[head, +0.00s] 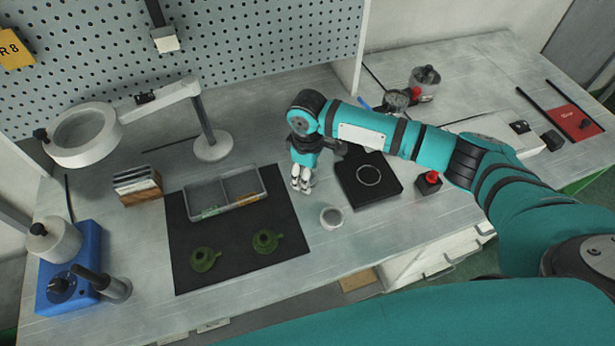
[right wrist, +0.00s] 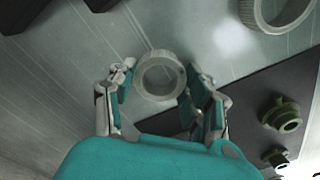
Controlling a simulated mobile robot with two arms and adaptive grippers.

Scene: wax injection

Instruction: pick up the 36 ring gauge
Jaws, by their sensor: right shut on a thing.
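My right gripper (head: 302,184) is low over the bench, just right of the dark mat's far right corner. In the right wrist view its two fingers are shut on a grey metal ring gauge (right wrist: 142,77), one finger on each side. In the head view the fingers hide that ring. A second grey ring (head: 332,217) stands apart on the bench, nearer the front edge. It also shows at the top right of the right wrist view (right wrist: 246,12). No number is readable on either ring. My left gripper is out of view.
The dark mat (head: 187,275) bears a divided grey tray (head: 205,210) and two green wax pieces (head: 266,241). A black plate (head: 388,192) with a circle on it and a red button (head: 432,178) lie to the right. A lamp (head: 212,146) stands behind.

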